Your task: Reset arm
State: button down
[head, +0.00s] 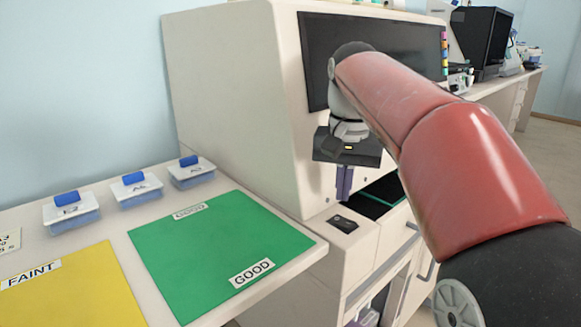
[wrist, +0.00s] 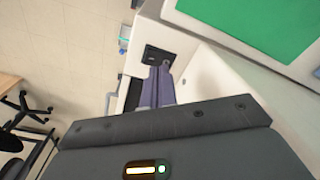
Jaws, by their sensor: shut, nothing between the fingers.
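My red arm reaches in from the right in the head view, with its wrist in front of the big cream machine (head: 225,90). My gripper (head: 343,196) points down beside the machine's front. Its two purple-grey fingers are together and hold nothing. In the wrist view the gripper (wrist: 158,72) also shows shut, with its fingertips over a small black panel (wrist: 158,54) on the machine's ledge. I cannot tell the exact gap between fingertips and panel.
A green GOOD mat (head: 215,255) and a yellow FAINT mat (head: 65,290) lie on the left bench. Several blue-handled lidded boxes, including one marked A6 (head: 137,190), line its back. A black chair (wrist: 25,110) stands on open floor.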

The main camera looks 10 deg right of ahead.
jog(key=s+f+n+t, duration=0.4)
jog(key=s+f, duration=1.2)
jog(key=s, duration=0.3)
jog(key=shift+t, duration=0.4)
jog(key=shift+s+d, duration=0.1)
